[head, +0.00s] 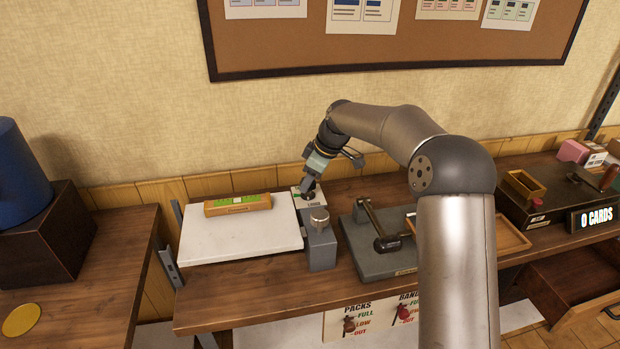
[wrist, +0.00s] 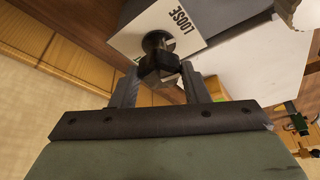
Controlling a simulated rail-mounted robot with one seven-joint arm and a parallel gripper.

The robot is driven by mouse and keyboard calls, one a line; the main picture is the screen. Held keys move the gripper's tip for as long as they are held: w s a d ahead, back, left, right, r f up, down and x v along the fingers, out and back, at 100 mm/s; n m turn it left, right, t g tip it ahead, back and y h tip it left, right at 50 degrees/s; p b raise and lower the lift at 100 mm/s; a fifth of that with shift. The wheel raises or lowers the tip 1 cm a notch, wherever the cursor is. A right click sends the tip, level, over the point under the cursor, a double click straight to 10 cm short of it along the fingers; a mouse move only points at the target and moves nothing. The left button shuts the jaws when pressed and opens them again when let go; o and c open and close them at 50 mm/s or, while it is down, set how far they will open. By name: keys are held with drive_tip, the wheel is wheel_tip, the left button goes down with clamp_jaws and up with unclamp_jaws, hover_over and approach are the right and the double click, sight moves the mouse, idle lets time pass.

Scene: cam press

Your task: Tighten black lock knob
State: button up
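The black lock knob (wrist: 158,58) sits over a white card (wrist: 188,28) that reads LOOSE. In the wrist view my gripper (wrist: 159,72) has one finger on each side of the knob's near part, and both fingers look to be touching it. In the head view my gripper (head: 308,187) reaches down to the card (head: 313,204) behind the grey block, and it mostly hides the knob there. The exact contact at the fingertips is partly hidden.
A grey press base with a black-handled lever (head: 388,243) stands to the right. A corkboard hangs behind.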

drive_tip(key=shift+m+b, duration=0.35)
drive_tip(key=shift+m, duration=0.05)
drive_tip(key=m+t+b, duration=0.1)
drive_tip(key=m+b, duration=0.1)
drive_tip(key=shift+a+f+m+h, duration=0.1)
drive_tip(key=shift+m+h, duration=0.2)
drive_tip(key=m+t, duration=0.1)
drive_tip(key=m, duration=0.1)
drive_tip(key=m+h+b, duration=0.1)
drive_tip(key=m, duration=0.2)
drive_tip(key=shift+s+a+m+t+b, duration=0.2)
drive_tip(key=shift+m+t+b, duration=0.1)
drive_tip(key=shift+t, duration=0.1)
drive_tip(key=m+h, duration=0.2)
drive_tip(key=m, duration=0.2)
drive_tip(key=shift+t, duration=0.3)
drive_tip(key=m+h, duration=0.2)
drive_tip(key=m, duration=0.3)
drive_tip(key=shift+a, duration=0.1)
drive_tip(key=shift+m, duration=0.3)
drive_tip(key=o, duration=1)
drive_tip(key=shift+c, duration=0.2)
